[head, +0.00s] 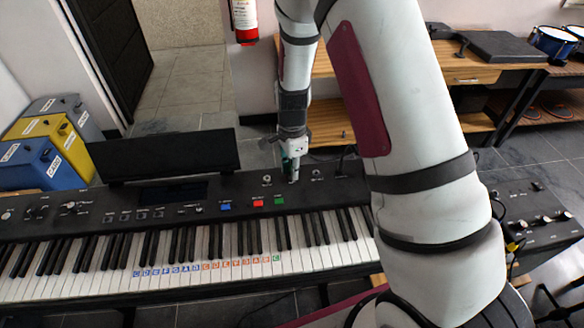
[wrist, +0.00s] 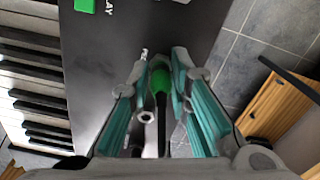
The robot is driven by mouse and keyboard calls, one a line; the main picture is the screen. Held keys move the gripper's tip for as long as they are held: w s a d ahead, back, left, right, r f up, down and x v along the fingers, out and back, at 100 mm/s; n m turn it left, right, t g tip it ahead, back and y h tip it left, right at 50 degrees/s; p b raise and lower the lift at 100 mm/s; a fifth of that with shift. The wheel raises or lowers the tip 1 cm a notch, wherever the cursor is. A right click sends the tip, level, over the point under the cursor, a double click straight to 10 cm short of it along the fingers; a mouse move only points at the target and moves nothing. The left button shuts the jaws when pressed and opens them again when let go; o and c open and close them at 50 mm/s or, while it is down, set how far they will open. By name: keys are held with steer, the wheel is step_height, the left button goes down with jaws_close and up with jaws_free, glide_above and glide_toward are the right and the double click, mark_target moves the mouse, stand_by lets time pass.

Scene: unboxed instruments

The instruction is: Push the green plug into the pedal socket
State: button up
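The green plug (wrist: 159,77) sits between the teal fingers of my gripper (wrist: 161,70) in the wrist view, with a dark stem running back toward the palm. The fingers appear closed against both its sides. In the head view my gripper (head: 291,163) points down over the rear of the black keyboard panel (head: 345,169), with a small metallic part just below the fingertips. Round metal sockets show left (head: 267,180) and right (head: 316,174) of the gripper. Their labels are too small to read, so I cannot tell which is the pedal socket. Contact between plug and panel cannot be told.
Blue, red and green buttons (head: 258,203) lie in front of the gripper. A black music stand (head: 165,155) rises at the back left. A black control box (head: 537,217) is at the right. A wooden bench (head: 335,120) stands behind the keyboard.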

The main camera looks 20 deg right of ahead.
steer(key=shift+o, duration=0.8)
step_height(320, 180, up, 11)
steer(key=shift+r, duration=0.1)
steer(key=s+r+n+t+y, duration=0.1)
steer(key=s+r+n, duration=0.35)
steer(key=r, duration=0.35)
steer(key=s+r+n+t, duration=0.1)
steer(key=s+r+n, duration=0.3)
steer(key=s+r, duration=0.3)
steer(key=s+r+n+t, duration=0.1)
steer(key=s+r+n, duration=0.2)
steer(key=s, duration=0.4)
steer(key=s+r+n+t+h, duration=0.1)
steer(key=s+r+n+t, duration=0.1)
steer(key=s+n, duration=0.4)
steer(key=shift+s+r, duration=0.5)
steer(key=shift+r, duration=0.1)
